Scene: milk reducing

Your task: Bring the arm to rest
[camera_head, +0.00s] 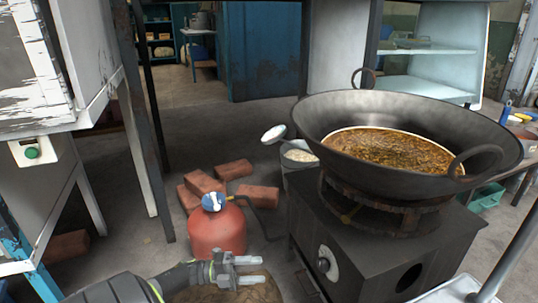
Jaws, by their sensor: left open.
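My left gripper (236,269) is at the bottom of the head view, its arm coming in from the lower left. Its two fingers point right and stand apart, with nothing between them. It appears just in front of the red gas cylinder (217,231), above a round brown surface (240,292). My right gripper is not in view.
A large dark wok (305,115) with brown contents (385,148) sits on a black stove (365,258) at right. Bricks (232,170) lie behind the cylinder. A pot (300,154) stands behind the stove. A metal cabinet (88,45) is at left. Floor (200,125) is open behind.

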